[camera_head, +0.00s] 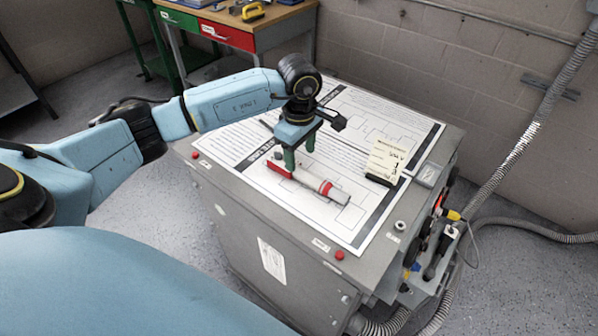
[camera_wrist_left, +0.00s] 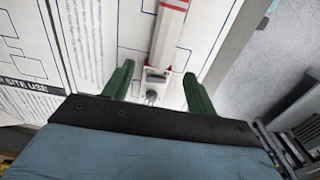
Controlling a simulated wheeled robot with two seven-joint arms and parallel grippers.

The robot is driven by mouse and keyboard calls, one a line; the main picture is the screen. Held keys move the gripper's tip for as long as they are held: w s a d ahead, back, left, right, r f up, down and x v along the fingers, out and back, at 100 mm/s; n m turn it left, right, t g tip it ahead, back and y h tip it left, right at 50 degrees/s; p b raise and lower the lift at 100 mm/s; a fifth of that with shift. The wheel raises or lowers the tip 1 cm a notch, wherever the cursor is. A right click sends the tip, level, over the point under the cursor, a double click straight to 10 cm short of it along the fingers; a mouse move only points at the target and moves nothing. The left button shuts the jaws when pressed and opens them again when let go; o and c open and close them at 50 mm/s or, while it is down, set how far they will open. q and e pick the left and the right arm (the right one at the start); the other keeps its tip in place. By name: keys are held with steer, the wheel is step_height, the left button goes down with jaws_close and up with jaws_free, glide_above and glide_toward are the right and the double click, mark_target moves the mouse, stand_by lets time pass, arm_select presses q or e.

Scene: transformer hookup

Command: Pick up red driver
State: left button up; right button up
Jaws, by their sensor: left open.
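The red driver (camera_head: 309,181), a long tool with red, white and grey parts, lies on the printed sheet on top of the grey cabinet. My left gripper (camera_head: 300,160) is above the left part of it, its green fingers pointing down, open. In the left wrist view the driver (camera_wrist_left: 168,38) runs up from between the two green fingers (camera_wrist_left: 158,72), with its near end between them and room on both sides. I cannot tell how far the fingertips are above the sheet. My right gripper is not in view.
The grey cabinet (camera_head: 262,225) carries large printed sheets. A cream box-like item with a dark base (camera_head: 388,158) stands right of the driver. Red buttons sit at the cabinet's corners. Hoses (camera_head: 520,145) and cables hang at its right side. A wooden-topped workbench (camera_head: 275,22) stands behind.

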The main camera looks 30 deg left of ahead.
mark_target(303, 169)
arm_select(q)
steer(key=f, duration=0.5)
steer(key=shift+d+f, duration=0.3)
steer(key=shift+c, duration=0.5)
steer(key=shift+w+r, duration=0.1)
steer(key=shift+r, duration=0.05)
steer(key=c, duration=1.1)
